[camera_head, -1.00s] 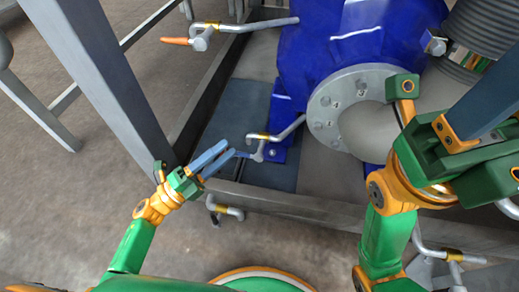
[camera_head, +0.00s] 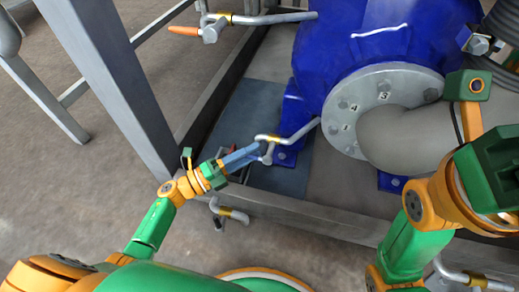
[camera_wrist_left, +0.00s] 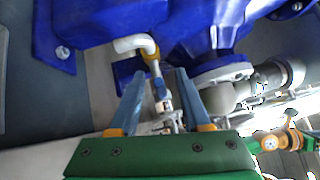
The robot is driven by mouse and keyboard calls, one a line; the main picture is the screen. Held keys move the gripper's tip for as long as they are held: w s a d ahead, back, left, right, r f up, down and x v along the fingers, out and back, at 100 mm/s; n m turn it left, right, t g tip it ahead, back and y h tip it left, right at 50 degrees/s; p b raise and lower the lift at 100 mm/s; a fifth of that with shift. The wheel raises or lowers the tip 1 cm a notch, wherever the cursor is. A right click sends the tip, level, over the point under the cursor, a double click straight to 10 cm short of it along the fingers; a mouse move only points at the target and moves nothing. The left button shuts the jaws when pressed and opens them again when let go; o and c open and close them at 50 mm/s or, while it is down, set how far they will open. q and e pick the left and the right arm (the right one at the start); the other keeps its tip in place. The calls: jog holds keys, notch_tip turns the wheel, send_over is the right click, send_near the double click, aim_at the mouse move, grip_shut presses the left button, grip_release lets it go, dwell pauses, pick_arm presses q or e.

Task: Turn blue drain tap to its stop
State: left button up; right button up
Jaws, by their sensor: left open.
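The drain tap (camera_head: 268,140) has a grey pipe, a brass collar and a blue handle; it sticks out low from the blue machine body. In the left wrist view its blue handle (camera_wrist_left: 160,87) shows between my fingers. My left gripper (camera_head: 250,154) is open, with its two blue-grey fingers reaching up to the tap's handle. In the left wrist view the open left gripper (camera_wrist_left: 158,85) has one finger on each side of the handle; I cannot tell whether either touches it. My right arm is at the right, but its fingertips are out of view.
A tap with an orange handle (camera_head: 184,30) is at the upper left. Another tap (camera_head: 228,212) sits below the frame rail (camera_head: 290,208). A grey post (camera_head: 110,85) stands left of my left gripper. A flange (camera_head: 380,95) with a thick pipe is to the right.

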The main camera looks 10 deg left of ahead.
pick_arm(q)
jog(key=shift+x, duration=1.15)
jog(key=shift+c, duration=0.2)
grip_shut()
dwell(0.3)
